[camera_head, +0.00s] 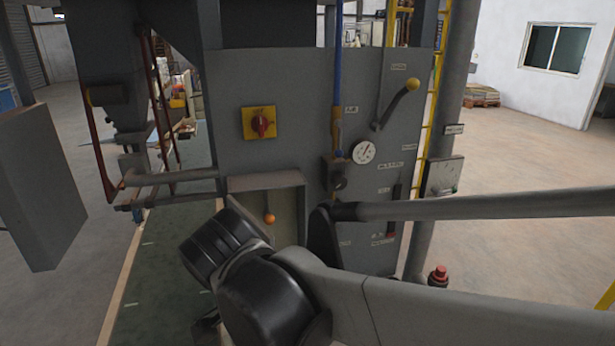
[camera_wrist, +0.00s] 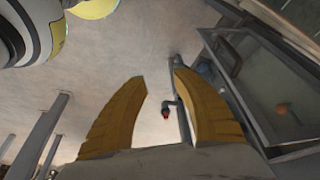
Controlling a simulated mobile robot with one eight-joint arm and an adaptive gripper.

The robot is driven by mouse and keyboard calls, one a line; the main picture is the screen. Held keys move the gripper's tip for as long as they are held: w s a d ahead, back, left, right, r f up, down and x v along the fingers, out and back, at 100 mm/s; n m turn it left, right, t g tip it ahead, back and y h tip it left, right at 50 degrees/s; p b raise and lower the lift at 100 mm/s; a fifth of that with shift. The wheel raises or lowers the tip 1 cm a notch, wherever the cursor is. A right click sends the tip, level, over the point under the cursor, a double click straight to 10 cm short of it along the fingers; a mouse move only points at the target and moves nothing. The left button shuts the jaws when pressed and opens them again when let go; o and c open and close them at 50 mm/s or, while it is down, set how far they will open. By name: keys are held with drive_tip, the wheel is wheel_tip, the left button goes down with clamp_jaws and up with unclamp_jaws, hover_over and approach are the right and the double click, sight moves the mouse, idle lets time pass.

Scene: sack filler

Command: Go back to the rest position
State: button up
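My gripper (camera_wrist: 160,85) shows in the wrist view as two yellow-brown fingers with a clear gap between their tips. Nothing is held between them; the concrete floor shows through the gap. In the head view my arm reaches in from the right in front of the machine, and its dark wrist part is near the open box. The gripper's fingers cannot be made out in that view. The sack filler's grey panel (camera_head: 290,90) stands upright ahead of me. An orange knob (camera_head: 269,218) sits inside the open box (camera_head: 290,183); it also shows in the wrist view (camera_wrist: 282,109).
The panel carries a red and yellow switch (camera_head: 262,123), a white gauge (camera_head: 363,152) and a yellow-knobbed lever (camera_head: 412,85). A red button on a post (camera_head: 438,276) stands at the lower right. A grey slab (camera_head: 38,185) stands at left. Open floor lies at the right.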

drive_tip(key=d+f+n+t+y+b, duration=0.1)
drive_tip(key=d+n, duration=0.3)
drive_tip(key=d, duration=0.7)
drive_tip(key=s+d+f+n+t+y+b, duration=0.1)
drive_tip(key=d+f+n+t+b, duration=0.2)
drive_tip(key=d, duration=0.8)
drive_tip(key=shift+f+n+y+b, duration=0.35)
drive_tip(key=shift+f+n+y, duration=0.1)
drive_tip(key=shift+n, duration=0.35)
